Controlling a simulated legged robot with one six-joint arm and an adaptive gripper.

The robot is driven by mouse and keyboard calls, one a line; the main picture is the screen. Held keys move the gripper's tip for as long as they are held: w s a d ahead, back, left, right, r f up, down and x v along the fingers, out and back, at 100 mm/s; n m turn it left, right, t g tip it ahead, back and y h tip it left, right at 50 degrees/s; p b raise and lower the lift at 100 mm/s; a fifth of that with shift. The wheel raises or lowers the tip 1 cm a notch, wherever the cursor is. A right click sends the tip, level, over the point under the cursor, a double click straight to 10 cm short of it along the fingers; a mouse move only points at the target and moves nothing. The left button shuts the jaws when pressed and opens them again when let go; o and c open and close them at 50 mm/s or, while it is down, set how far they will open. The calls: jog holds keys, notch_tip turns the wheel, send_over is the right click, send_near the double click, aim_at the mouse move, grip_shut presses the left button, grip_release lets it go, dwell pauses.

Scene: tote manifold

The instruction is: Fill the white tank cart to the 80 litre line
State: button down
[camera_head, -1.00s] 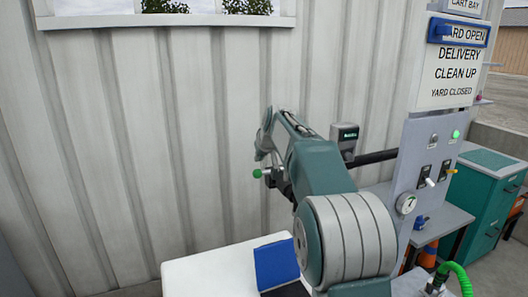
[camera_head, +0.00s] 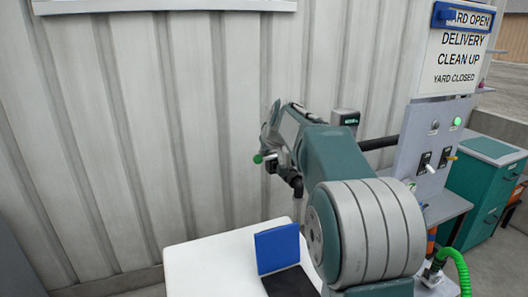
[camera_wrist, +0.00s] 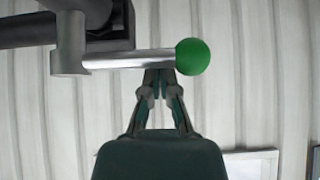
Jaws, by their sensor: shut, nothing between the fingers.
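The white tank cart (camera_head: 205,262) shows at the bottom of the head view, with a blue lid (camera_head: 277,249) standing open beside a dark opening (camera_head: 290,282). Its level line is not visible. A valve lever with a green ball end (camera_head: 258,158) sits on a dark pipe above and behind the cart. The lever's metal bar and green ball (camera_wrist: 193,57) also cross the wrist view. My gripper (camera_wrist: 157,88) is shut and empty, its fingertips close to the bar and partly hidden by it. I cannot tell whether they touch.
A grey panel at right carries switches (camera_head: 424,162), a lit green lamp (camera_head: 457,121) and a yard sign (camera_head: 458,50). A small dark display box (camera_head: 345,118) sits above the pipe. A green hose (camera_head: 460,268) and a teal cabinet (camera_head: 480,190) stand right. A corrugated wall (camera_head: 130,130) closes the back.

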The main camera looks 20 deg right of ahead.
aim_at(274, 157)
jog(key=shift+s+n+y, duration=0.35)
jog(key=shift+n+y, duration=0.05)
jog(key=shift+n, duration=0.2)
jog(key=shift+s+d+n+y, duration=0.2)
jog(key=shift+s+n+y, duration=0.2)
jog(key=shift+s, duration=0.55)
jog(key=shift+s+d+n+y, duration=0.25)
jog(key=shift+s+n, duration=0.25)
jog(key=shift+s, duration=0.45)
jog(key=shift+s+d+n+g+y, duration=0.55)
jog(key=shift+d+n+y, duration=0.25)
jog(key=shift+n, duration=0.45)
jog(key=shift+s+d+n+g+y, duration=0.6)
jog(key=shift+d+n+y, duration=0.2)
jog(key=shift+n, duration=0.5)
jog(key=shift+s+d+n+g+y, duration=0.55)
jog(key=shift+d+n+y, duration=0.25)
jog(key=shift+n, duration=0.45)
jog(key=shift+d, duration=0.1)
